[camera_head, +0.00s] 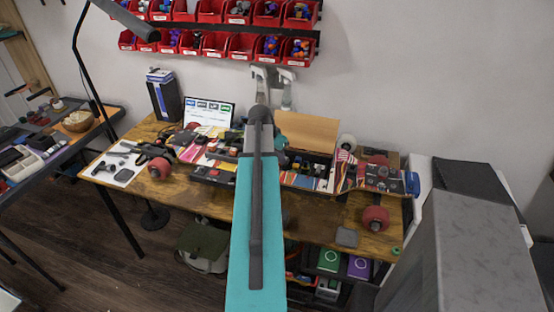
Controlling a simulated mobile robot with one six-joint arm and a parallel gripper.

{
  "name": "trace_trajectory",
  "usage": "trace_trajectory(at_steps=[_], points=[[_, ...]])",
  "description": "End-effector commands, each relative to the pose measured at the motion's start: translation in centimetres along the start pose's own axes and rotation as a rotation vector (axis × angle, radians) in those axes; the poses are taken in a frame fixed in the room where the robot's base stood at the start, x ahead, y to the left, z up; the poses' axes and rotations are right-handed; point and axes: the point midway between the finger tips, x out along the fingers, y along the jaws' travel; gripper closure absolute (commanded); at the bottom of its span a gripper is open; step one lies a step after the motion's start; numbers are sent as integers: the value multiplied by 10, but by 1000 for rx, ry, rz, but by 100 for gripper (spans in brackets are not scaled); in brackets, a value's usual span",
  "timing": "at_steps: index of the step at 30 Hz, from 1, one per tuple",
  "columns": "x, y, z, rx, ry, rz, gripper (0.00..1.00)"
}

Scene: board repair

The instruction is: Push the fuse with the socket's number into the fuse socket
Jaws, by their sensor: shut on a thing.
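My teal arm (257,220) reaches forward over the long skateboard-like board (318,182) on the wooden table. Its pale wrist parts (286,90) rise behind the dark joint at the far end. My gripper's jaws are hidden behind the arm, so neither their fingertips nor anything between them shows. The board has an open section with dark parts inside, just right of the arm, and a raised tan lid (308,130) behind it. I cannot make out the fuse, the fuse socket or any number; they are hidden or too small.
A lit laptop (209,112) and dark box (163,95) stand at the back left. Tools lie on a white sheet (117,168). Red bins (215,43) hang on the wall. A lamp arm crosses the upper left. The table's front right is partly clear.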

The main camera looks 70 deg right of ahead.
Motion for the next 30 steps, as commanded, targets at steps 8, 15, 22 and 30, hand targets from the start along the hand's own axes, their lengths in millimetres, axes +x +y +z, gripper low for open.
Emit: trace_trajectory(at_steps=[8, 15, 22, 30], points=[[2, 0, 1, 0, 0, 0, 100], [4, 0, 2, 0, 0, 0, 100], [6, 0, 2, 1, 0, 0, 100], [8, 0, 3, 1, -1, 1, 100]])
